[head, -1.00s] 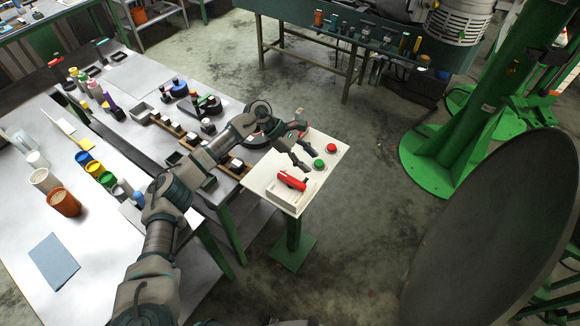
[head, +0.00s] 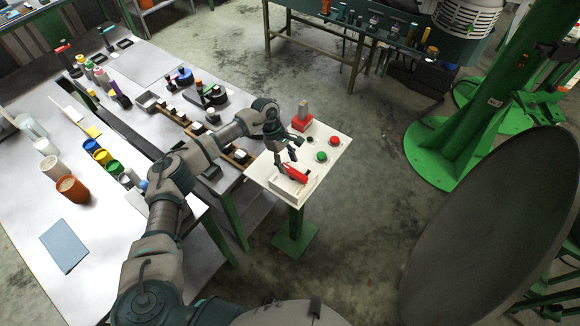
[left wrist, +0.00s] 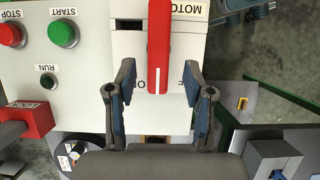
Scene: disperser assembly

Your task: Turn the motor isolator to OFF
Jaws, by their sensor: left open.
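The motor isolator's red handle (head: 296,173) is on a white box on the sloping control panel (head: 262,176). In the left wrist view the handle (left wrist: 159,40) stands lengthwise, with a white line at its lower end. My left gripper (head: 286,159) is over the panel at the handle. Its open jaws (left wrist: 158,76) lie either side of the handle's lower end, with gaps on both sides. A label reading MOTO, upside down, is partly hidden by the handle. Another label beside the handle's lower end is mostly covered. My right gripper is not in view.
A green START button (left wrist: 63,33), a red STOP button (left wrist: 11,35) and a small RUN lamp (left wrist: 47,81) share the panel. A red block with a grey lever (head: 302,121) stands at its back edge. A crowded workbench (head: 120,258) lies left.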

